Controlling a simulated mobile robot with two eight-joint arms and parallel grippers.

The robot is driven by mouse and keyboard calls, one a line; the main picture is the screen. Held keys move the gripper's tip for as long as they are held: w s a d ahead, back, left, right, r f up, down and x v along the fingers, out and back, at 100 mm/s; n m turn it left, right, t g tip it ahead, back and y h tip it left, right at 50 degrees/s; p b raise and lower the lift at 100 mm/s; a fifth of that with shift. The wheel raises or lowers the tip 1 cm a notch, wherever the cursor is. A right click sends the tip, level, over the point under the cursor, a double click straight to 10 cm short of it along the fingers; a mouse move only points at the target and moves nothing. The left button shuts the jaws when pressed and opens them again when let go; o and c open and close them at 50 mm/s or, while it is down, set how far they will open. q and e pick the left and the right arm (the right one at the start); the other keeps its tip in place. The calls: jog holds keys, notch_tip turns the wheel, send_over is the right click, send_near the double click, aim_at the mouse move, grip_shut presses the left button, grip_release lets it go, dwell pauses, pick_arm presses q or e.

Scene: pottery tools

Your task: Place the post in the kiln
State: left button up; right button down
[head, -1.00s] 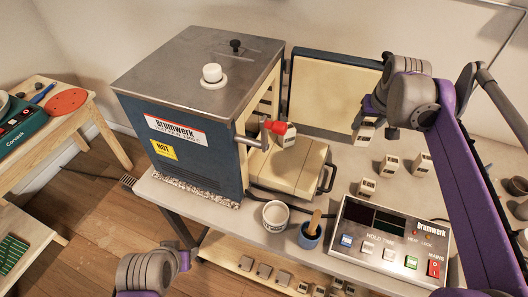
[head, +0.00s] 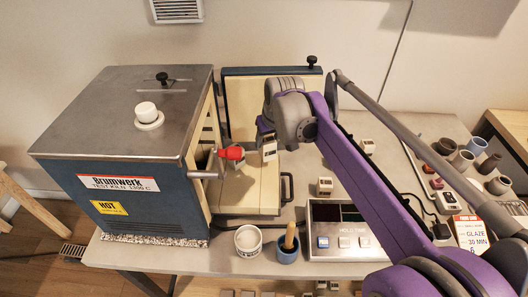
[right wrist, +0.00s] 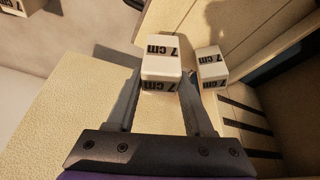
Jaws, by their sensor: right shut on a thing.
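The kiln (head: 120,165) is a blue box with a steel top at the left of the head view; its open side faces right. My right gripper (head: 267,140) is over the cream slab right of the kiln opening. In the right wrist view the gripper (right wrist: 160,88) is shut on a white post (right wrist: 161,68) marked "7 cm", which also shows in the head view (head: 269,153). A second 7 cm post (right wrist: 212,69) stands beside it, near the slotted kiln wall. Whether the held post touches the slab cannot be told. My left gripper is out of view.
The red-tipped lever (head: 231,153) sticks out at the kiln's front right edge. A white jar (head: 248,240), a blue pot (head: 287,248) and a control box (head: 345,235) stand in front. Loose posts (head: 324,187) lie right.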

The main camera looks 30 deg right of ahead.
aim_at(267, 149)
jog(key=shift+f, duration=1.85)
jog(key=shift+f, duration=0.2)
jog(key=shift+c, duration=1.4)
grip_release()
jog(key=shift+r, duration=0.15)
jog(key=v, duration=1.2)
jog(key=shift+p, duration=0.35)
jog(key=shift+a, duration=0.1)
